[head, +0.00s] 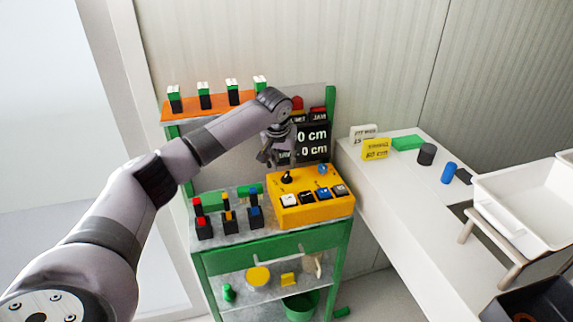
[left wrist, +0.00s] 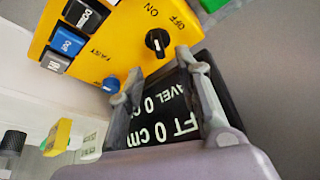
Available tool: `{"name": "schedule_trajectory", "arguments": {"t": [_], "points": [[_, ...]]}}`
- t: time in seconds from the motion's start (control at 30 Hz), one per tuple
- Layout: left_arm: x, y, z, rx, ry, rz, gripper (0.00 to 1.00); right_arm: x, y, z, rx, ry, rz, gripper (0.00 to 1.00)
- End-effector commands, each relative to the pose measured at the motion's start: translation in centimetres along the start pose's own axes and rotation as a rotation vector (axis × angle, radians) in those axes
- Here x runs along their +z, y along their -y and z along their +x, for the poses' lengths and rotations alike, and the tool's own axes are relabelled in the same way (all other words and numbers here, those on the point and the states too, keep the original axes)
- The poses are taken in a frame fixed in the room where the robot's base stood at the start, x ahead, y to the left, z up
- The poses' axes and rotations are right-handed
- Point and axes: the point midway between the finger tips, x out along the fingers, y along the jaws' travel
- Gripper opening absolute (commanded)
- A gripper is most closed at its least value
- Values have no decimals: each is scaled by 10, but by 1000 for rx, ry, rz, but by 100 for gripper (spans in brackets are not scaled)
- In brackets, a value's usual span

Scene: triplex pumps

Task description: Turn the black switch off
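The black switch (head: 287,178) is a round knob on top of the yellow control box (head: 300,214). In the left wrist view the switch (left wrist: 158,42) shows a small white mark, with ON and OFF lettering beside it. I cannot tell for sure which word the mark points to. My left gripper (head: 268,158) is above and just behind the switch, apart from it. In the left wrist view its two fingers (left wrist: 160,68) are spread, with nothing between them, and the switch lies just beyond their tips. My right gripper is not in view.
The box also carries a blue knob (head: 323,168) and several push buttons. A black display (head: 313,142) reading 0 cm stands behind it. Small coloured switches (head: 228,218) stand to its left. A white counter (head: 385,190) with loose items runs along the right.

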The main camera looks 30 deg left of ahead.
Motion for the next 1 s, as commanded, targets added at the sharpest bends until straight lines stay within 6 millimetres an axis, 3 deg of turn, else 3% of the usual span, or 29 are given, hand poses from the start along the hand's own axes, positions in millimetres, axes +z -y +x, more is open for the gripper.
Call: {"name": "schedule_trajectory", "arguments": {"t": [0.17,0.4,0.63,0.9,1.0], "points": [[0,0,16,-1,4,-1,32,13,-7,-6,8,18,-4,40],[0,0,54,-1,3,-1,32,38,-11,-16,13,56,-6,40],[0,0,72,0,1,0,32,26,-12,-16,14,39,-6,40],[0,0,74,-1,0,0,32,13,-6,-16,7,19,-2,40],[0,0,74,0,0,0,26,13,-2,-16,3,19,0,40]]}}
